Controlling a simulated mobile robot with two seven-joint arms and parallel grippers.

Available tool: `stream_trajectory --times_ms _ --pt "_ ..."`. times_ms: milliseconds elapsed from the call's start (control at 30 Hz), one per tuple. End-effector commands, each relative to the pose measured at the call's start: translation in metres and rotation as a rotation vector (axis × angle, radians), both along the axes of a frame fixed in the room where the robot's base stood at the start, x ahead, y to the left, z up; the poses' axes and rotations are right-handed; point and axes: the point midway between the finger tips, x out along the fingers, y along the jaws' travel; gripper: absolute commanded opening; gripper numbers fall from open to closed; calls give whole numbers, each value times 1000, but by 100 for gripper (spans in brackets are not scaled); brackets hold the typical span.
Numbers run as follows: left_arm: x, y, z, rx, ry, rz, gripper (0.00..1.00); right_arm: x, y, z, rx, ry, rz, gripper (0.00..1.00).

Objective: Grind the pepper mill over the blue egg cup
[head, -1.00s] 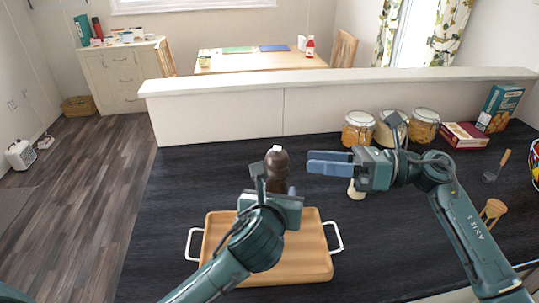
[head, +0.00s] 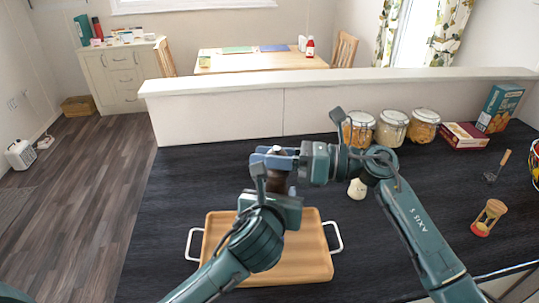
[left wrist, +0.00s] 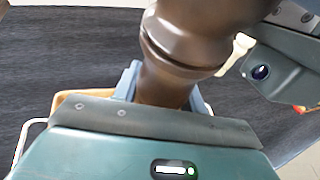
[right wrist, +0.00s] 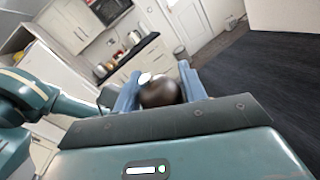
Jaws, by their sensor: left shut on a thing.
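The dark brown pepper mill (head: 277,185) stands upright above the wooden tray, mostly hidden behind my grippers. My left gripper (left wrist: 168,95) is shut on its body, which fills the middle of the left wrist view (left wrist: 185,45). My right gripper (head: 272,157) is at the mill's top. In the right wrist view its fingers (right wrist: 162,85) lie on either side of the round brown head (right wrist: 160,93) with its pale tip, and look open around it. I cannot make out the blue egg cup in any view.
The wooden tray (head: 315,262) with white handles lies under my left gripper. A pale shaker (head: 357,189) stands to its right. A low wall (head: 220,115) bounds the dark counter behind.

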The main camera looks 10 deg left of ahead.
Motion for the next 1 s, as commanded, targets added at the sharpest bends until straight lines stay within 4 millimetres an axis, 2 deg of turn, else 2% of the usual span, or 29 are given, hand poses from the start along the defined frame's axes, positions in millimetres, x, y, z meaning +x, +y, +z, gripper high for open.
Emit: stream_trajectory --times_ms 67,300,633,1000 --pt "0 0 1 0 -2 0 20 0 0 0 0 0 0 35" --pt "0 0 1 -1 -2 0 20 0 0 0 0 0 0 15" --pt "0 0 1 0 -2 0 20 2 -1 -2 -6 0 -57 15" --pt "0 0 1 1 -3 0 20 5 -2 -3 -13 -2 -298 15"
